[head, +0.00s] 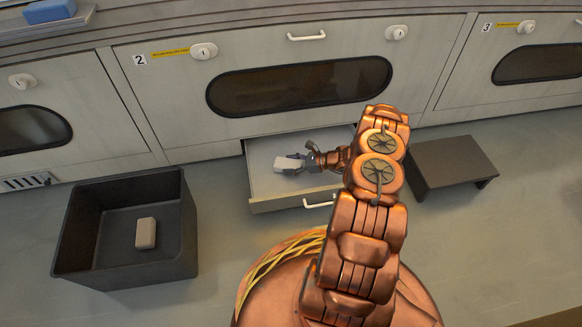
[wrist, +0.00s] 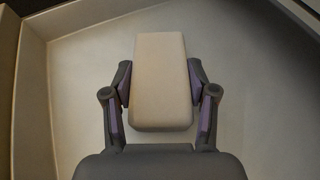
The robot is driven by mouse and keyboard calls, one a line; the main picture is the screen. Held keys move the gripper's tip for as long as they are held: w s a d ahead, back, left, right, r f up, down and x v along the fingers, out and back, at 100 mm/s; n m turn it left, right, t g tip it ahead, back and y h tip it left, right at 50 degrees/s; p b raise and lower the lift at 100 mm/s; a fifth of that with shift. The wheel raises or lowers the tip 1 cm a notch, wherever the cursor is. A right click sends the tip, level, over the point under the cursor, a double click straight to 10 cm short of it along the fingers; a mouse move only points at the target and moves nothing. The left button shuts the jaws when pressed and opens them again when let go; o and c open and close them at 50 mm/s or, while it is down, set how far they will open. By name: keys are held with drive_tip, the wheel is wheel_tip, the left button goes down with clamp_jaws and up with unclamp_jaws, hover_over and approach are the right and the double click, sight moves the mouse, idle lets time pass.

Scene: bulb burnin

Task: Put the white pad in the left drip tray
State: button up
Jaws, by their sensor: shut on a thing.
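The white pad (head: 289,163) is in my gripper (head: 303,161), inside the outline of the pulled-out drip tray (head: 262,189) below the panel marked 2. In the wrist view the pad (wrist: 160,72) lies between my two fingers, which press on its long sides. The pale tray floor (wrist: 240,100) spreads around and beneath it, with the tray's walls at the left and top right. I cannot tell whether the pad touches the floor. My arm covers the tray's right part in the head view.
A dark open bin (head: 75,240) with a pale block (head: 146,233) inside stands on the floor at left. A low dark stand (head: 452,163) is at right. A blue block (head: 50,11) lies on the top ledge. Bare floor separates the bin and tray.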

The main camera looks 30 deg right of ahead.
drive_tip(key=shift+f, duration=0.2)
drive_tip(key=o, duration=1.1)
drive_tip(key=shift+r, duration=0.1)
